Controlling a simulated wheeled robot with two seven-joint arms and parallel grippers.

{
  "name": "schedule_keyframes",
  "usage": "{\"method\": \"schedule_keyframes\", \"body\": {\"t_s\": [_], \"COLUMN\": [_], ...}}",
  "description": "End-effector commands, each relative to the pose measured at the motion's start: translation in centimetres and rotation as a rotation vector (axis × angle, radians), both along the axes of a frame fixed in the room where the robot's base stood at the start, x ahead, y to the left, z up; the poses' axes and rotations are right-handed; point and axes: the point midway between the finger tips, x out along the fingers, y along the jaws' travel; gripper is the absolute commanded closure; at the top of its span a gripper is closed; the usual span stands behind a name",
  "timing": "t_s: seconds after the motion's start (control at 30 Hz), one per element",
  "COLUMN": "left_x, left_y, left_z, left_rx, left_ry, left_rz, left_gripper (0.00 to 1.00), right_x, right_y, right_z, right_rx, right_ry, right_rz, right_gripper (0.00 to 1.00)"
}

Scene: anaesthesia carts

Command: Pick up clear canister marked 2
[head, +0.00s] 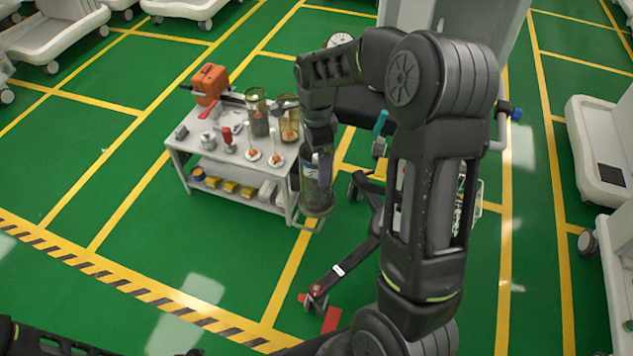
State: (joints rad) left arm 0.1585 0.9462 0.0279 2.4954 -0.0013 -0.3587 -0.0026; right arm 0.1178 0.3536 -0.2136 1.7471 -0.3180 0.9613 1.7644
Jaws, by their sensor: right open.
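My right arm comes up on the right, bends over and hangs down at the right side of the grey cart. Its gripper (317,153) points down and is open. A clear, dark-looking canister (317,188) with a blue-white patch shows directly below it, beyond the cart's right edge. I cannot tell whether the fingers touch it. Two more clear canisters with greenish-yellow rims, one on the left (257,120) and one on the right (290,124), stand at the back of the cart top. No number is readable on any canister. My left gripper is out of view.
The grey cart (188,146) also carries an orange case (210,82), a red-handled item (227,138) and small white items. Yellow boxes (229,187) lie on its lower shelf. A dark wheeled base (345,264) stands right of it. The green floor in front is clear.

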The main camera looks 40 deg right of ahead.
Motion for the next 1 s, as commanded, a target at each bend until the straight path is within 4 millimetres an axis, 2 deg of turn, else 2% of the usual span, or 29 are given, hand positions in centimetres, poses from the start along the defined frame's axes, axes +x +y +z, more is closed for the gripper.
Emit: {"method": "schedule_keyframes", "body": {"t_s": [0.1,0.2,0.8,1.0], "left_x": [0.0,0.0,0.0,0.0], "left_y": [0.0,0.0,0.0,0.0], "left_z": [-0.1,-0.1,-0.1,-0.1], "left_rx": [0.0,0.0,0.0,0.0], "left_ry": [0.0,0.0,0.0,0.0], "left_rz": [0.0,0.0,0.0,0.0], "left_gripper": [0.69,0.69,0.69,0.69], "right_x": [-0.1,-0.1,-0.1,-0.1], "right_y": [0.0,0.1,0.1,0.1], "right_z": [-1.8,-2.5,-2.5,-2.5], "right_rx": [0.001,0.001,0.001,0.001], "right_ry": [0.004,0.0,0.0,0.0], "right_rz": [-0.001,0.0,0.0,0.0], "right_gripper": [0.02,0.02,0.02,0.18]}}
